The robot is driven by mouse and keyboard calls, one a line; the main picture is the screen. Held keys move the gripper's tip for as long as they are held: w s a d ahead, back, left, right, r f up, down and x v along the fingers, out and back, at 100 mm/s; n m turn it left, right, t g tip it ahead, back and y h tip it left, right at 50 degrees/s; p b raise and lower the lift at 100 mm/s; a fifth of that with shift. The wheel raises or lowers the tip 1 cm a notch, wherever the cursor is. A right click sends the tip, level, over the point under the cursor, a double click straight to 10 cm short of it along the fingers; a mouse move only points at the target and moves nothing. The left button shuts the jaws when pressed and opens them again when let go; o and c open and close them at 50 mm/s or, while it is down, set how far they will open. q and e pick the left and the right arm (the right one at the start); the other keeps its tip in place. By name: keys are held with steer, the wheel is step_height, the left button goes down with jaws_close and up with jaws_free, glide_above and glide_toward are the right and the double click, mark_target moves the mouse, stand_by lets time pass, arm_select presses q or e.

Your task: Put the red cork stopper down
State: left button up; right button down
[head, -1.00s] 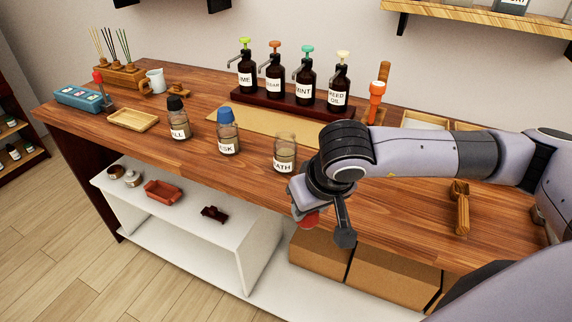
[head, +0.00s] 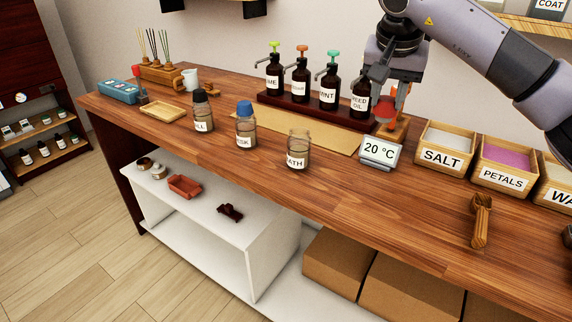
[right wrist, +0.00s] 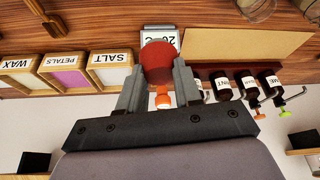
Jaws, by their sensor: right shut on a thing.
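My right gripper (head: 384,98) is shut on the red cork stopper (head: 386,108) and holds it above the back of the table, near the orange-topped wooden stand. In the right wrist view the stopper (right wrist: 160,63) sits between the two fingers, with the orange top (right wrist: 163,98) seen beyond it. A glass jar with a label ending in "ATH" (head: 298,151) stands at the table's front with no stopper on it. Two other jars, one black-capped (head: 203,112) and one blue-capped (head: 246,126), stand to its left. My left gripper is not in view.
A temperature display (head: 380,152) stands just in front of the gripper. Salt (head: 445,158) and petals (head: 503,178) boxes are to the right, pump bottles (head: 328,90) to the left. A small wooden tray (head: 163,111) is at the left. The front right tabletop (head: 400,210) is mostly clear.

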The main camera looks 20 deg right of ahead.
steer(key=shift+d+r+m, duration=0.2)
steer(key=shift+d+r, duration=0.1)
steer(key=shift+r, duration=0.2)
steer(key=shift+d+r+m, duration=0.2)
steer(key=shift+d+r, duration=0.05)
steer(key=shift+r, duration=0.25)
step_height(320, 180, down, 20)
steer(key=shift+f, duration=0.1)
steer(key=shift+f+b, duration=0.15)
steer(key=shift+b, duration=0.2)
steer(key=c, duration=0.8)
jaws_free()
